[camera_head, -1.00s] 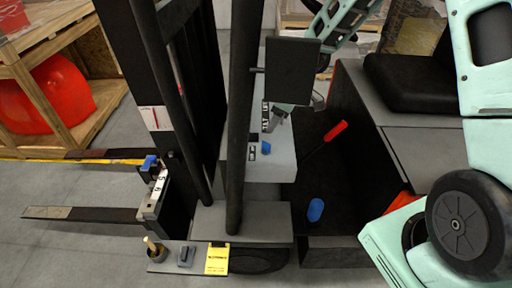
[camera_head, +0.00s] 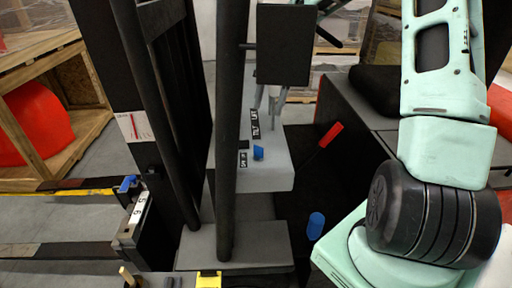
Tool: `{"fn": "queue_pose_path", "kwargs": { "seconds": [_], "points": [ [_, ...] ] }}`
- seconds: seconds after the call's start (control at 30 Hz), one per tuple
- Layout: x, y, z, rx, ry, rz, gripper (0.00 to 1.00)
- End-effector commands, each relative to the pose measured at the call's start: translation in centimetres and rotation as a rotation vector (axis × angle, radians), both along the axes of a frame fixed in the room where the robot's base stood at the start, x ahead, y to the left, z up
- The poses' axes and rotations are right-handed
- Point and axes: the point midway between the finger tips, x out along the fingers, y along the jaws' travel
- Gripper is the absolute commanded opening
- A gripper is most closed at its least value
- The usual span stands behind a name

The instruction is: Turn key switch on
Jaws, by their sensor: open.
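A small blue key switch knob (camera_head: 258,153) stands on the grey forklift console (camera_head: 265,181), beside a black-and-white label (camera_head: 243,159) that looks like on/off.
A dark mast post (camera_head: 233,130) and black box (camera_head: 284,45) stand between camera and gripper. A red-handled lever (camera_head: 331,135) and a blue cylinder (camera_head: 316,226) are right of the console. Forks extend left, near a wooden crate (camera_head: 70,155).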

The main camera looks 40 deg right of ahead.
Motion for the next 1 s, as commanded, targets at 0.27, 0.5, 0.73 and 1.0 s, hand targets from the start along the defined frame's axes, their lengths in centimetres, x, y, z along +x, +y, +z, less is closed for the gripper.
{"fn": "queue_pose_path", "kwargs": {
  "seconds": [0.27, 0.5, 0.73, 1.0],
  "points": [
    [-0.8, 2.3, -5.4, 0.003, 0.004, 0.002, 0.53],
    [-1.3, 4.0, -9.6, 0.001, 0.004, 0.002, 0.53],
    [-1.6, 4.8, -11.9, 0.0, 0.002, 0.001, 0.53],
    [-1.6, 4.9, -12.3, -0.001, 0.0, -0.001, 0.53]
  ]
}}
